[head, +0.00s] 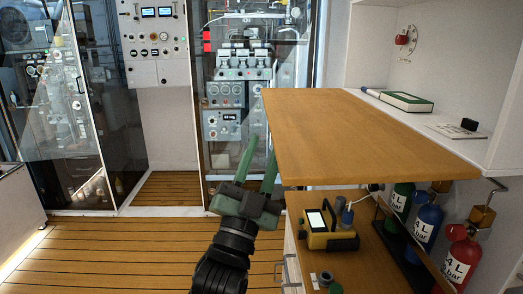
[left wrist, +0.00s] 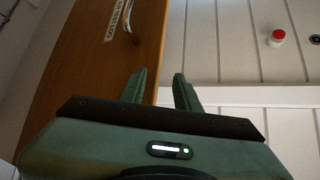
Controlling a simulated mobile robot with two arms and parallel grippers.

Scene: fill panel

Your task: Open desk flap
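The desk flap seems to be the wooden panel (head: 360,130) in the head view, which lies roughly level beside the white shelf. My left gripper (head: 259,160) is at the flap's left edge, pointing away from me, with its green fingers apart and nothing visible between them. In the left wrist view, the left gripper (left wrist: 158,82) also shows its two fingertips apart. A wooden panel (left wrist: 85,70) there carries a label and a metal handle (left wrist: 128,15). The handle is ahead of the fingers and apart from them. My right gripper is not in view.
Below the flap, a yellow device (head: 328,235) stands on a lower wooden surface, with labelled gas bottles (head: 427,225) to its right. A green-and-white book (head: 400,101) lies on the white shelf. Glass-doored equipment cabinets stand behind. The plank floor at left is clear.

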